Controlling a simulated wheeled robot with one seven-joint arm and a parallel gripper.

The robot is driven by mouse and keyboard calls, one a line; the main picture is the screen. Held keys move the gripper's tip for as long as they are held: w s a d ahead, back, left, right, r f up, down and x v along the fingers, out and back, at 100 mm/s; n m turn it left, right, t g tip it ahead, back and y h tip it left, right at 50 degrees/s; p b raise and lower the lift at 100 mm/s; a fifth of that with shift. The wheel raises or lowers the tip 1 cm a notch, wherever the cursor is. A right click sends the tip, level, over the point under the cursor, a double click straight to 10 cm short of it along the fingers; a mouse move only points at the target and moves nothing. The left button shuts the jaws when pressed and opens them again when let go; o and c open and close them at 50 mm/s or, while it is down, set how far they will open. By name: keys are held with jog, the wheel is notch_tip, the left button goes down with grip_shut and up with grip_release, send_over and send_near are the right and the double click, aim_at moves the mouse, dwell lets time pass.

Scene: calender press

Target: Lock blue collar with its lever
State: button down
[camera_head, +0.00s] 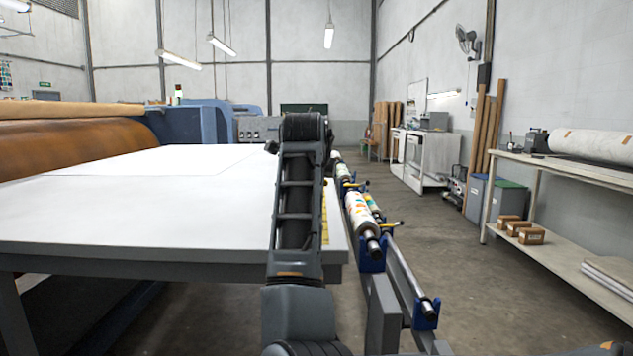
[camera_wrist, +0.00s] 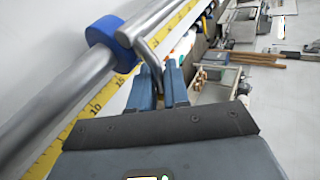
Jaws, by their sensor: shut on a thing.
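The blue collar (camera_wrist: 110,40) sits around a grey metal bar (camera_wrist: 72,84) in the wrist view, at the upper left. A bent metal lever (camera_wrist: 148,52) runs from beside the collar down between my fingers. My gripper (camera_wrist: 158,78) is shut on this lever, with one blue-grey finger on either side of it. The collar is just beyond the fingertips, to the left. In the head view my arm hides the gripper, and I cannot make out this collar and lever there.
A white table (camera_head: 130,205) fills the left, with a yellow ruler (camera_wrist: 92,108) beside the bar. Printed rolls (camera_head: 358,212) rest in blue brackets (camera_head: 371,252) right of my arm. A shelf bench (camera_head: 560,165) stands far right; open floor lies between.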

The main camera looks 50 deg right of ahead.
jog(key=shift+s+d, duration=0.2)
jog(key=c, duration=1.2)
grip_release()
jog(key=shift+o, duration=0.2)
jog(key=shift+a, duration=0.1)
jog(key=shift+a+r, duration=0.1)
jog(key=shift+a, duration=0.05)
jog(key=v, duration=0.7)
jog(key=shift+s+a+r, duration=0.1)
